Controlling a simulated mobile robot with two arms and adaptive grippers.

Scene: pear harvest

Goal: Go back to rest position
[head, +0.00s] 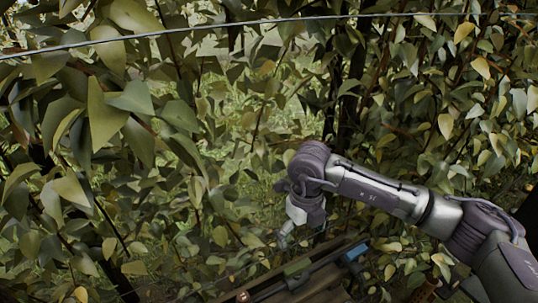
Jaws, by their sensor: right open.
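My right arm comes in from the lower right and bends down at the wrist near the middle of the head view. My right gripper (287,232) is at its end, pointing down and to the left, open and with nothing seen in it. It is small and partly lost among the leaves behind it. My left gripper is not in view. No pear can be made out.
Dense leaves (105,115) fill the left side and the right side (470,90). A wire (260,22) runs across the top. Dark trunks stand behind the arm. Grass (235,130) shows through a gap in the middle.

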